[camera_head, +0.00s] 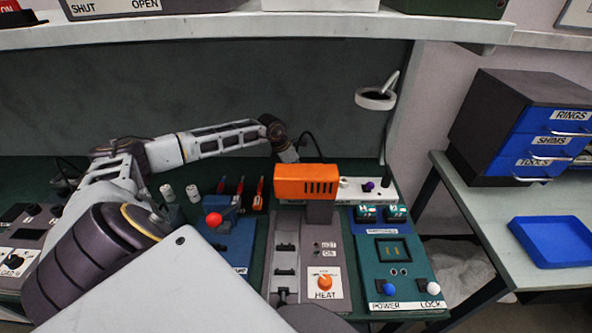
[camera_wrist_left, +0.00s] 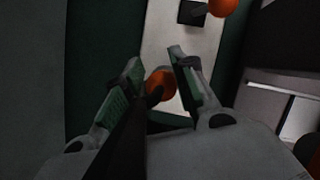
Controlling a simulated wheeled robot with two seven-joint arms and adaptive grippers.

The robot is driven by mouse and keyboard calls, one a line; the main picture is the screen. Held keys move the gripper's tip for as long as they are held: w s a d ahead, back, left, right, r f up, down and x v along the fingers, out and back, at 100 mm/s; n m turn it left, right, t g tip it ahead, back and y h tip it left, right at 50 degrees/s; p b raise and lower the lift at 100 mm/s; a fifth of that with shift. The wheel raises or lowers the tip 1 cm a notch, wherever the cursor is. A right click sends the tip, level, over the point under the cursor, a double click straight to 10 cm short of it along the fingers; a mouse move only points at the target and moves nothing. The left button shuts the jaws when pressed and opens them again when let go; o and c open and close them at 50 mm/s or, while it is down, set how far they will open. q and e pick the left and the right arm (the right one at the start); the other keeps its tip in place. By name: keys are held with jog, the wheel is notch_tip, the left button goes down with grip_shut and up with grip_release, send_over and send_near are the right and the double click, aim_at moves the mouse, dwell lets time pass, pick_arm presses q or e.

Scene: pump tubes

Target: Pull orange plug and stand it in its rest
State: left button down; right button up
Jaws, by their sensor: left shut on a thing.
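In the left wrist view, an orange plug (camera_wrist_left: 158,80) sits between the two fingers of my left gripper (camera_wrist_left: 152,78), with a dark cord or stem running down from it. The gripper is shut on it. A pale strip (camera_wrist_left: 165,35) with a black square socket or fitting (camera_wrist_left: 192,13) lies beyond the fingers; I cannot tell whether the plug still touches it. In the head view my left wrist reaches down behind an orange vented box (camera_head: 305,182), which hides the fingertips and plug. I cannot pick out the plug's rest. My right gripper is not in view.
A HEAT panel (camera_head: 325,285), a teal POWER and LOCK panel (camera_head: 400,275) and a red-knobbed lever (camera_head: 213,219) stand nearby. A lamp (camera_head: 376,98) overhangs; a shelf (camera_head: 300,27) runs above.

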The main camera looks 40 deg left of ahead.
pick_arm(q)
jog(key=shift+f+b, duration=0.4)
jog(key=shift+f, duration=0.15)
jog(key=c, duration=1.1)
grip_release()
jog(key=shift+r, duration=0.1)
jog(key=shift+v, duration=5.9)
jog(key=shift+s, duration=0.1)
notch_tip(320, 180, up, 9)
jog(key=p, duration=0.9)
jog(key=shift+r+p, duration=0.55)
jog(key=shift+p, duration=0.05)
